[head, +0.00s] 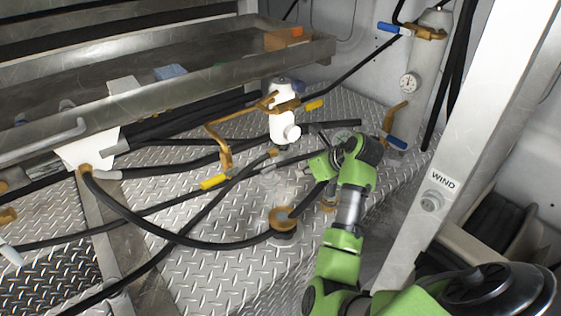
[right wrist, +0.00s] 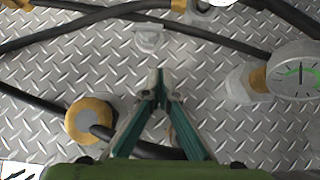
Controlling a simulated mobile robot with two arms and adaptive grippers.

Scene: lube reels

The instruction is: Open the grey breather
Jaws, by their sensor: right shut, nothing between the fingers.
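A small light grey fitting (right wrist: 148,38), which may be the grey breather, stands on the tread plate beyond the fingertips in the right wrist view. I cannot tell for sure that it is the breather, or whether it is open. My right gripper (right wrist: 160,78) is shut and empty, with its fingers apart from this fitting. In the head view the right gripper (head: 318,166) reaches in low over the plate, and the wrist hides part of what lies behind it. My left gripper is not in view.
A brass-ringed hose cap (right wrist: 90,120) lies left of the fingers and a dial gauge (right wrist: 298,70) right of them. Black hoses cross the plate. A white filter unit (head: 284,115) with yellow-handled valves stands behind. A metal tray (head: 200,105) and a white post (head: 465,150) flank the space.

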